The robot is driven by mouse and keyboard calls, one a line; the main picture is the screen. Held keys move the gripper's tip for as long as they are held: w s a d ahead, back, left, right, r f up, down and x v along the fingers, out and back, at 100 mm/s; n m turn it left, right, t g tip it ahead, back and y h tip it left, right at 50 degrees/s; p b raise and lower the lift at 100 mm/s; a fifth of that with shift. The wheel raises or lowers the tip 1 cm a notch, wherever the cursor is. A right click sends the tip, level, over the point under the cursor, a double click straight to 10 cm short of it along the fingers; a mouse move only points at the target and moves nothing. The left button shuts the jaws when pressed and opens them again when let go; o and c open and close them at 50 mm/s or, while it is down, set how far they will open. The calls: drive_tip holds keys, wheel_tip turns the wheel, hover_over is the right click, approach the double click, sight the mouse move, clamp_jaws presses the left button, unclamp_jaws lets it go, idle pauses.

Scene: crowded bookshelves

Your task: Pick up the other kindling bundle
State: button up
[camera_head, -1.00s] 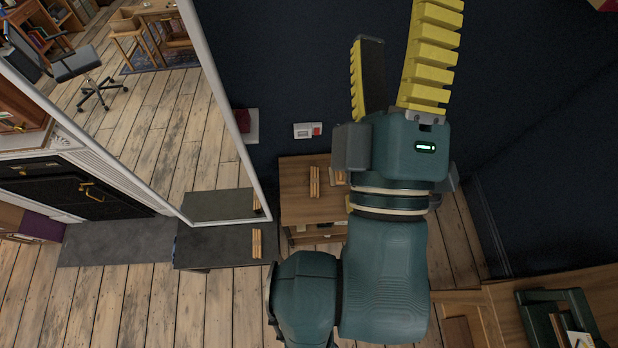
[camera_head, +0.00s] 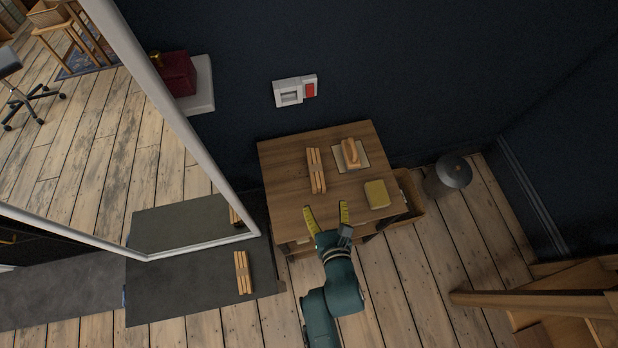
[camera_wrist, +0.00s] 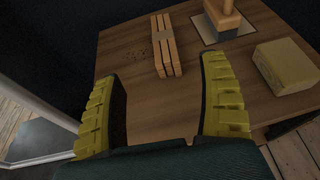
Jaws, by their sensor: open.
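One kindling bundle (camera_head: 316,170) of light wooden sticks lies on the small wooden table (camera_head: 285,167). It also shows in the wrist view (camera_wrist: 164,46), beyond my fingertips and between them. My gripper (camera_head: 327,212) is open and empty at the table's front edge. In the wrist view its yellow ridged fingers (camera_wrist: 166,92) are spread wide, apart from the bundle.
A wooden-handled brush (camera_head: 351,153) on a pale square and a yellow block (camera_head: 377,194) sit right of the table bundle. A large mirror (camera_head: 195,125) stands at left. A dark bin (camera_head: 452,174) stands right of the table. A switch plate (camera_head: 295,91) is on the wall.

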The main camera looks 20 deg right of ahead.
sight(318, 179)
drive_tip(key=shift+s+d+f, duration=0.1)
drive_tip(key=shift+s+f, duration=0.1)
drive_tip(key=shift+f, duration=0.35)
drive_tip(key=shift+s+f, duration=0.15)
drive_tip(key=shift+f, duration=0.35)
drive_tip(key=b+x, duration=0.5)
drive_tip(key=x, duration=0.6)
drive_tip(key=shift+w+d+f, duration=0.1)
drive_tip(key=shift+w+d, duration=0.05)
drive_tip(key=shift+w, duration=0.25)
drive_tip(key=b+x, duration=0.1)
drive_tip(key=x, duration=0.1)
drive_tip(key=b+x, duration=0.2)
drive_tip(key=shift+s+f, duration=0.1)
drive_tip(key=shift+f, duration=0.2)
drive_tip(key=shift+w, duration=0.45)
drive_tip(key=shift+s, duration=0.1)
drive_tip(key=shift+c, duration=0.4)
drive_tip(key=c, duration=1.3)
